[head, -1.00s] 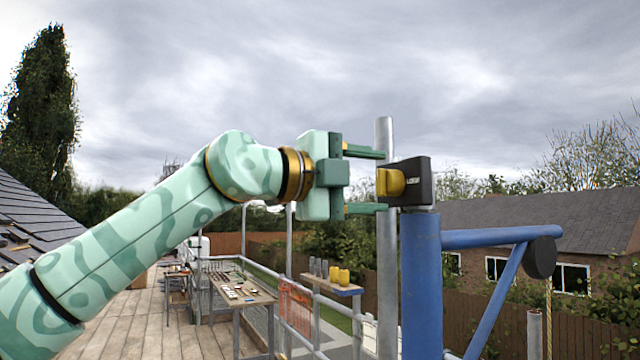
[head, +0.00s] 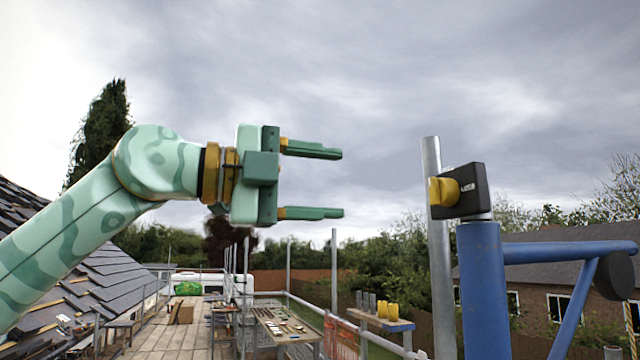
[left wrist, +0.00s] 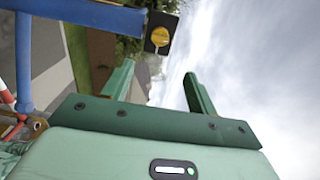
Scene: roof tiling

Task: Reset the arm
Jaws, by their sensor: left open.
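My left gripper (head: 342,184) is open and empty, with its two green fingers spread and pointing right in the head view. It is held in the air to the left of a black switch box (head: 474,190) with a yellow knob (head: 443,191). The box sits on top of a blue post (head: 482,285). A clear gap lies between the fingertips and the knob. In the left wrist view the yellow knob (left wrist: 159,37) shows beyond and between the open fingers (left wrist: 160,90). My right gripper is not in view.
A grey scaffold pole (head: 437,250) stands just left of the blue post, whose blue arm (head: 570,251) reaches right. Below are a plank walkway (head: 185,340), a work table (head: 283,328), a small shelf with yellow cups (head: 388,325) and a tiled roof (head: 110,280) at left.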

